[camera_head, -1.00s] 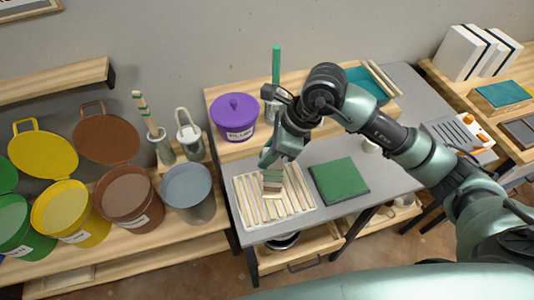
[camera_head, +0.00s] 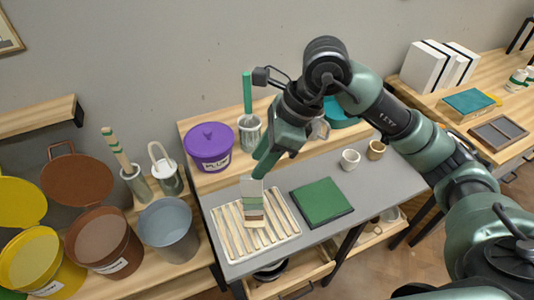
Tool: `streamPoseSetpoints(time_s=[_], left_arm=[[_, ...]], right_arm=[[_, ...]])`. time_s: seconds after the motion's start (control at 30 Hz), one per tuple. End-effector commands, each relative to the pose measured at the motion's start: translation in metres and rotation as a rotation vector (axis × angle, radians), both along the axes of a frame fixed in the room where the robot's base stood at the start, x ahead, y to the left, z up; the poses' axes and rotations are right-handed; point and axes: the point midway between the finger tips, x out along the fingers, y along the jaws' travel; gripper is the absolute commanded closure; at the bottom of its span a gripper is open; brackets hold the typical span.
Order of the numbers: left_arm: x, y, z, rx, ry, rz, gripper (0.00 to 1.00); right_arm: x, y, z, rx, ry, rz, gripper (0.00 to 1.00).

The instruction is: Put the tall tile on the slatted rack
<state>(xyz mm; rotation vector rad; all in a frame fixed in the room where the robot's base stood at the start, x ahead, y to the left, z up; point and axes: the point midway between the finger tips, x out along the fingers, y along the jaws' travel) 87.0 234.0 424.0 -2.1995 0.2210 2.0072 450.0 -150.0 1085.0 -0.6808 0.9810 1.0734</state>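The tall tile (camera_head: 253,205) is banded in white, green and brown with a pale foot. It stands roughly upright on the slatted rack (camera_head: 228,237), a pale frame of parallel slats on the grey table. My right gripper (camera_head: 262,170) points down at the tile's top edge and overlaps it in the picture. Most of the tile's face shows below the fingers. The fingers are seen nearly edge-on, so I cannot tell their gap or whether they still touch the tile. My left gripper is not in view.
A green square slab (camera_head: 321,202) lies right of the rack. A purple lidded tub (camera_head: 209,146) and a metal cup (camera_head: 250,133) with a green-handled tool stand behind. A grey bucket (camera_head: 168,229) is to the left. Two small cups (camera_head: 350,159) stand at the right.

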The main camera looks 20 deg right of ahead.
Motion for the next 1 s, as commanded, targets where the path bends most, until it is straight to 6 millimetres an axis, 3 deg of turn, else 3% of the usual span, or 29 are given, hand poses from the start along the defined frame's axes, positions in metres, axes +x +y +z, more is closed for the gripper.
streamPoseSetpoints(time_s=[0.27,0.77,0.87,0.97,1.0], left_arm=[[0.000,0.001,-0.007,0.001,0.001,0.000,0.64],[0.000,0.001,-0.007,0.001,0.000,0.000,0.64],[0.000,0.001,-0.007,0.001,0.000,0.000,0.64],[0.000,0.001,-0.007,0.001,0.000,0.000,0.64],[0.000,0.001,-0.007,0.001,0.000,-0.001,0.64]], right_arm=[[-0.005,-0.012,0.027,0.000,0.000,0.000,0.64],[-0.005,-0.012,0.029,0.002,0.001,0.001,0.64],[-0.008,-0.001,0.028,0.046,0.010,0.014,0.64],[-0.020,0.035,0.029,0.200,0.040,0.052,0.64],[-0.028,0.057,0.033,0.299,0.063,0.070,0.64]])
